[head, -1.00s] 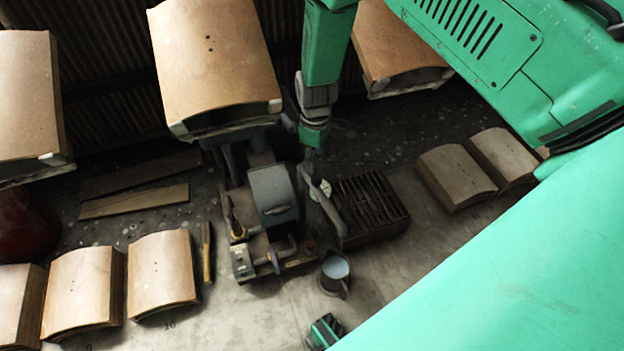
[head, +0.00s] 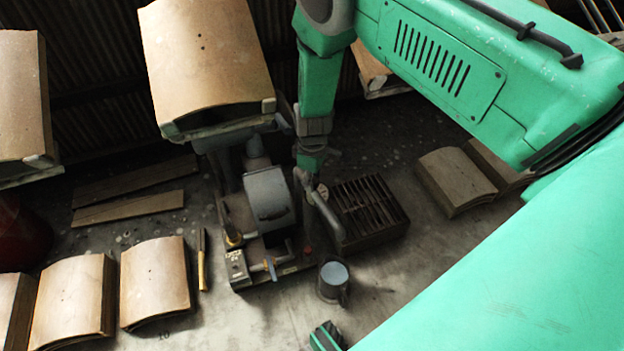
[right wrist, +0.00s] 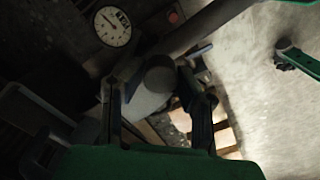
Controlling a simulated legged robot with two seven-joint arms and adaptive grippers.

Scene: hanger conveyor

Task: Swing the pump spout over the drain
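The pump (head: 268,195) stands on the floor in the middle of the head view. Its grey spout (head: 328,216) slants down to the right, its outer end by the left edge of the dark slatted drain (head: 368,207). My right gripper (head: 312,184) points down at the spout's upper end and partly hides it. In the right wrist view its fingers (right wrist: 157,82) stand apart, one on each side of a rounded grey part; I cannot tell whether they touch it. The spout (right wrist: 207,27) runs up and right there. My left gripper (head: 326,338) shows only partly at the bottom; its fingers are hidden.
A grey bucket (head: 333,280) stands just below the drain. A pressure gauge (right wrist: 113,25) and red button (right wrist: 173,17) are close to my right gripper. A curved tan panel (head: 205,60) hangs above the pump. Floor right of the bucket is clear.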

